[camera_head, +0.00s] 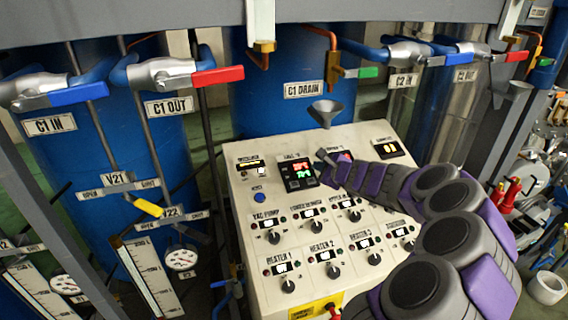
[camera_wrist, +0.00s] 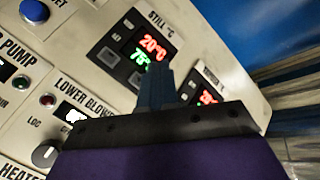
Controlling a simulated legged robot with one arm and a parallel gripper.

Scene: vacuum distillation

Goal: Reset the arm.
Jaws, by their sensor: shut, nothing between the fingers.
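My arm reaches in from the lower right of the head view, across the right side of the control panel (camera_head: 238,215). My gripper (camera_head: 322,155) is over the upper part of the panel, just right of the red and green STILL display (camera_head: 299,173). In the wrist view my gripper (camera_wrist: 166,75) has its dark fingers together, with nothing between them. The fingers point at the gap between the STILL display (camera_wrist: 146,48) and a second red display (camera_wrist: 207,97). I cannot tell whether the fingertips touch the panel.
Knobs such as the HEATER 1 knob (camera_head: 288,286) and a blue reset button (camera_head: 260,198) cover the panel. A metal funnel (camera_head: 325,112) stands behind it. Valves with blue, red and green handles, including C1 OUT (camera_head: 218,76), line the back.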

